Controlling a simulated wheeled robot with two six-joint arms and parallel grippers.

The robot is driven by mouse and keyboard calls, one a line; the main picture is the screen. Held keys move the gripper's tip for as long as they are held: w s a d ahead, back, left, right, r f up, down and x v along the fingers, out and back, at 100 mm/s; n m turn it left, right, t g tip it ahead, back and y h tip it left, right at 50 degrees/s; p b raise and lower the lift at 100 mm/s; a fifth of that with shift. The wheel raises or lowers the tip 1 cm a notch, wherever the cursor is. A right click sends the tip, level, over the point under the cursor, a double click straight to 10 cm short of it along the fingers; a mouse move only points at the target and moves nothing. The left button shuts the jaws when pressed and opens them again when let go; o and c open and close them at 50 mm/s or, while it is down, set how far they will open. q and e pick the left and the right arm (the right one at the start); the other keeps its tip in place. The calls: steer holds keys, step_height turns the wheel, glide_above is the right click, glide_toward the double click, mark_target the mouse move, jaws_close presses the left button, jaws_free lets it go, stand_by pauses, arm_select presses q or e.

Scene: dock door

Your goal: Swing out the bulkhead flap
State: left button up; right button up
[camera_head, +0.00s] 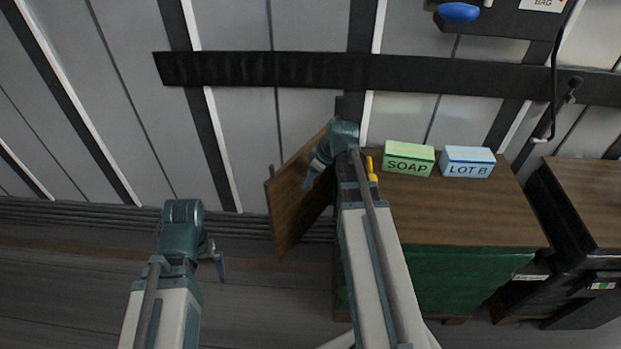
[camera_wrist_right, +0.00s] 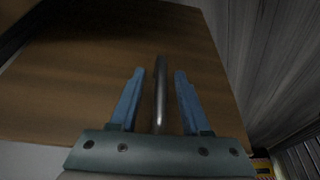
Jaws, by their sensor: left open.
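The flap (camera_head: 287,218) is a brown wooden panel standing at an angle at the left side of the green-fronted cabinet. In the right wrist view the flap (camera_wrist_right: 60,95) fills much of the picture. My right gripper (camera_head: 311,180) is at the flap's upper part. In the right wrist view its blue fingers (camera_wrist_right: 158,95) are apart, with a grey metal bar (camera_wrist_right: 160,75) between them and gaps on both sides. Contact cannot be told. My left gripper (camera_head: 219,268) is open and empty, to the left of the flap and apart from it.
A darker cabinet (camera_head: 590,190) stands at the far right. A dark rail (camera_head: 260,68) crosses the panelled wall. Floor left of the flap is clear.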

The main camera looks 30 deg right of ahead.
steer(key=shift+r, duration=0.1)
steer(key=p+v, duration=1.2)
steer(key=v, duration=0.1)
steer(key=shift+r+p, duration=0.3)
steer(key=shift+p, duration=0.1)
steer(key=shift+s+d, duration=0.1)
steer(key=shift+c, duration=0.2)
